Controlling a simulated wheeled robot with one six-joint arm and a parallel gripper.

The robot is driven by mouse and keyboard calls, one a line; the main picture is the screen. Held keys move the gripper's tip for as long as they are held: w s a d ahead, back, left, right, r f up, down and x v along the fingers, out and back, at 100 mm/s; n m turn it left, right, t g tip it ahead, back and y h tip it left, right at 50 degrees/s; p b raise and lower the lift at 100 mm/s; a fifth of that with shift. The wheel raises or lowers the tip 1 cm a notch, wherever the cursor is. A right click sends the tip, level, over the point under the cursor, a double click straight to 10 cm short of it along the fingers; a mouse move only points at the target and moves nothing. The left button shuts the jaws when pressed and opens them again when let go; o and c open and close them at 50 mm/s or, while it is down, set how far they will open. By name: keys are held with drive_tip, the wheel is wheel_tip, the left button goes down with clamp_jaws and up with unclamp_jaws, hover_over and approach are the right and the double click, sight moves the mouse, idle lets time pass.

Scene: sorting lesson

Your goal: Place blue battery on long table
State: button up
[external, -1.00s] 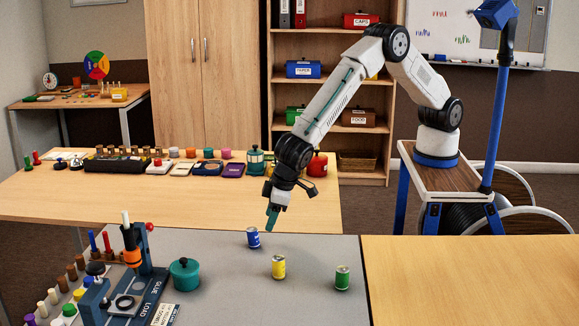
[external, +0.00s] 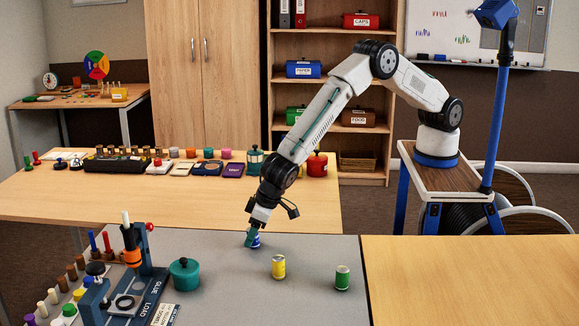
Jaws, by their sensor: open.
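The blue battery (external: 256,243) stands upright on the grey table top (external: 225,285), partly hidden by my gripper. A yellow battery (external: 278,267) and a green battery (external: 342,277) stand to the right on the same grey surface. Which table is the long table is not marked; a wooden table (external: 60,202) stretches behind the grey one, and another wooden top (external: 480,270) is at right.
A teal pot (external: 185,274) and a blue press (external: 126,285) stand left on the grey table. Several items, including a red canister (external: 317,165) and a purple case (external: 232,170), line the back of the wooden table. Its front part is clear, and the right wooden top is bare.

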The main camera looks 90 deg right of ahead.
clamp_jaws()
drive_tip(key=shift+r, duration=0.2)
